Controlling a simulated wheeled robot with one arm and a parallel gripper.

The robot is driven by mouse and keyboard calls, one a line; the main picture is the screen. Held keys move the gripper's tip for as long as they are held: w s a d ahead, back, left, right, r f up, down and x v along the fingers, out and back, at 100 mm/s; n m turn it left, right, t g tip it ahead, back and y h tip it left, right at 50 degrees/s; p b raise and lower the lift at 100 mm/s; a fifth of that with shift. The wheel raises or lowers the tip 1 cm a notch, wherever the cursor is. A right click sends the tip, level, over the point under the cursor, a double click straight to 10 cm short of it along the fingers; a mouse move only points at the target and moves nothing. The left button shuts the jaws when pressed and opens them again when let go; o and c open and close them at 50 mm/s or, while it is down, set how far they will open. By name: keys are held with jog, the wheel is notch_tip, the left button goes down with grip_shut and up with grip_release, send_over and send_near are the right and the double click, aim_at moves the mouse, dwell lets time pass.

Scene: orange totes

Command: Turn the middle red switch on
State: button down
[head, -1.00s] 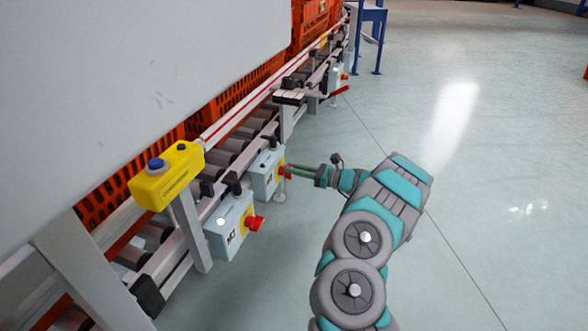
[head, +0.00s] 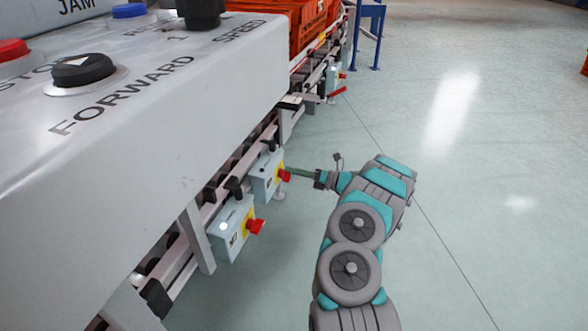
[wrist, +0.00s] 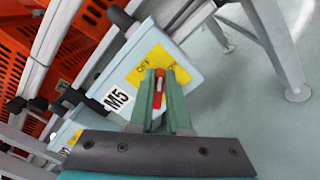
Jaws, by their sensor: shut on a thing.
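The middle red switch (head: 285,175) sticks out of a light blue box (head: 263,181) on the conveyor's side. In the wrist view the red switch (wrist: 158,91) is between the two green fingers, in front of a yellow plate (wrist: 172,62) with small lettering. That box carries the label M5 (wrist: 118,99). My gripper (head: 292,173) is shut on the switch, and it also shows in the wrist view (wrist: 159,88). The fingers hide part of the switch, and I cannot tell its setting.
A nearer box (head: 229,238) has its own red switch (head: 256,227). Another box (head: 332,77) stands farther along the conveyor. A large grey control panel (head: 160,130) fills the left of the head view. Open floor (head: 480,190) lies to the right.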

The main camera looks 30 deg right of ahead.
jog(key=shift+w+a+f+m+p, duration=0.15)
jog(key=shift+m+p, duration=0.1)
jog(key=shift+m, duration=1)
jog(key=shift+d+f+m+p, duration=0.1)
jog(key=shift+f+m+p, duration=0.1)
jog(key=shift+m, duration=1)
jog(key=shift+w+a+f+m+p, duration=0.15)
jog(key=shift+m+p, duration=0.1)
jog(key=shift+m, duration=1)
jog(key=c, duration=0.9)
grip_release()
jog(key=shift+s, duration=0.1)
jog(key=shift+c, duration=0.2)
jog(key=shift+o, duration=0.3)
jog(key=shift+s+d, duration=0.15)
jog(key=shift+d, duration=0.05)
jog(key=v, duration=0.7)
jog(key=shift+s+d+m, duration=0.2)
jog(key=shift+d+m, duration=0.1)
jog(key=shift+d, duration=0.05)
jog(key=shift+s+d, duration=0.1)
